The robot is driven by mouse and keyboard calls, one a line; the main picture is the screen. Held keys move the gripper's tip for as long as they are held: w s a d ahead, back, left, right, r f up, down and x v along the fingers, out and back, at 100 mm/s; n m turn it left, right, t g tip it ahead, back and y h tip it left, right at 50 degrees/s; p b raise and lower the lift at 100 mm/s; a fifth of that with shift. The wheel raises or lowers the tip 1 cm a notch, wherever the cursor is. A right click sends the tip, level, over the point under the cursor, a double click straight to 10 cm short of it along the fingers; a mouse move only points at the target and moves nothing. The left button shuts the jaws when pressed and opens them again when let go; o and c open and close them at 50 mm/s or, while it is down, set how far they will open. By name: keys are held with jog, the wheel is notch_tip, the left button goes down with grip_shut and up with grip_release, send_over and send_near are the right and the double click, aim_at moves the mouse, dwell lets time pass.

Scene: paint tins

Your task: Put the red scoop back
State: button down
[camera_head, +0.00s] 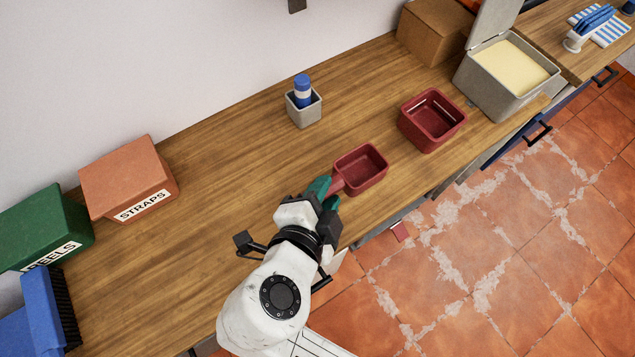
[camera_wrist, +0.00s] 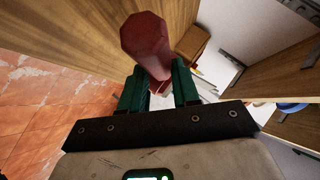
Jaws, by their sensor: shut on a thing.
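The red scoop (camera_head: 361,168) has a square, open-topped bowl and a short handle toward my arm. My gripper (camera_head: 328,188) is shut on that handle, its green fingers on either side. The bowl faces up, close to the wooden counter's front edge; I cannot tell how far above the surface it is. In the wrist view the scoop (camera_wrist: 147,38) shows as a dark red shape between and beyond the fingers of my gripper (camera_wrist: 158,85). A dark red, square, open container (camera_head: 432,120) stands on the counter to the right of the scoop, apart from it.
A grey holder (camera_head: 304,112) with a blue-capped bottle (camera_head: 302,88) stands behind the scoop. An open grey bin with pale yellow contents (camera_head: 510,70) and a cardboard box (camera_head: 435,30) are at the back right. A STRAPS box (camera_head: 130,178) and green box (camera_head: 45,228) are left. The middle counter is clear.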

jog(key=w+f, duration=0.2)
jog(key=w+a+f, duration=0.1)
jog(key=w+f, duration=0.1)
jog(key=shift+a+f, duration=0.1)
jog(key=shift+f, duration=0.3)
jog(key=f, duration=0.4)
jog(key=shift+w+a, duration=0.15)
jog(key=shift+w, duration=0.25)
jog(key=c, duration=0.8)
grip_release()
jog(key=shift+p, duration=0.3)
jog(key=shift+s+a, duration=0.1)
jog(key=shift+s, duration=0.05)
jog(key=v, duration=0.3)
jog(key=b+v, duration=0.1)
jog(key=v, duration=0.3)
jog(key=b+v, duration=0.1)
jog(key=v, duration=0.2)
jog(key=shift+s, duration=0.3)
